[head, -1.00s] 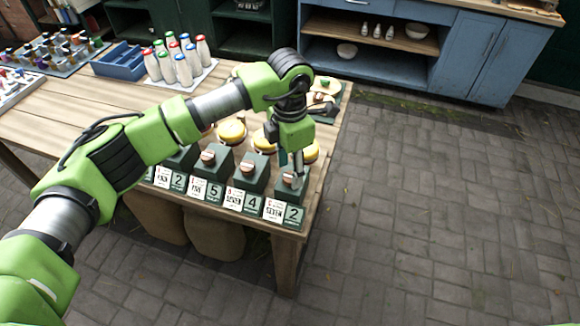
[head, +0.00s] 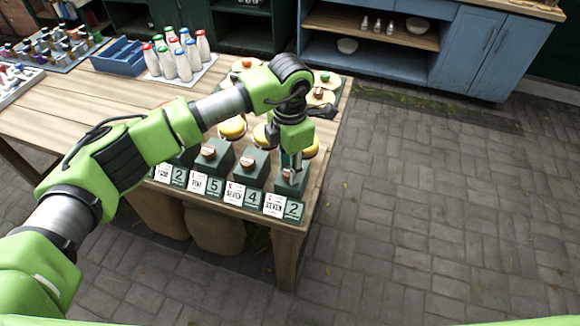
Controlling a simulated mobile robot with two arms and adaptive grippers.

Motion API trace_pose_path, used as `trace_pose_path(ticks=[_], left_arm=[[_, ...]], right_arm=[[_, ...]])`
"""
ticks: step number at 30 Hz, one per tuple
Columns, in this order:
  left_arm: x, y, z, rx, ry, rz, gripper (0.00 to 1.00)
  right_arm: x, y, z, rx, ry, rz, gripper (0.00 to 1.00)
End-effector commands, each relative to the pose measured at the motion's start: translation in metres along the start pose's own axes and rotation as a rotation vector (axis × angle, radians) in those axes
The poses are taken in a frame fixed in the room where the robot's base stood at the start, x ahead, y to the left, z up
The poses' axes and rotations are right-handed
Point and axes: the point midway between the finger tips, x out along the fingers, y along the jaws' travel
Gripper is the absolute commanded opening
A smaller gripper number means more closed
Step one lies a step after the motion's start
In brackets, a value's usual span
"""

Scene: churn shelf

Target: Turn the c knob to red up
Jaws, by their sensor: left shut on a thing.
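A row of dark green blocks with copper-coloured knobs runs along the table's front edge. Each block has a white word card and a green number tag. My left gripper (head: 293,166) points down at the rightmost block (head: 290,187), which has a "2" tag (head: 294,210) and a card (head: 273,205). It is shut on that block's knob (head: 288,174), which the fingers partly hide. I cannot make out a letter c or the knob's red mark. Beside it stand a block tagged "4" with its knob (head: 248,163) and one tagged "5" with its knob (head: 208,152). My right gripper is not in view.
Yellow-topped round pieces (head: 233,128) stand close behind the blocks. White bottles with coloured caps (head: 183,66) and a blue tray (head: 119,60) are at the back left of the wooden table (head: 90,100). Paved floor to the right is clear, up to the blue cabinet (head: 480,55).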

Motion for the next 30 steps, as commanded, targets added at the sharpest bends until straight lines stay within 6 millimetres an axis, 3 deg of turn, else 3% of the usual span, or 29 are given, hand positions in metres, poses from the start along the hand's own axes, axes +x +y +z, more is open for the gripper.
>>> trace_pose_path(ticks=[8, 30], left_arm=[[0.004, 0.000, 0.000, -0.143, -0.002, 0.001, 0.04], [0.004, 0.001, 0.000, -0.834, -0.003, 0.002, 0.04]], right_arm=[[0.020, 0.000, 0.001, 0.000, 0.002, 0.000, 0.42], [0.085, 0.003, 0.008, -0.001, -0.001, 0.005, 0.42]])
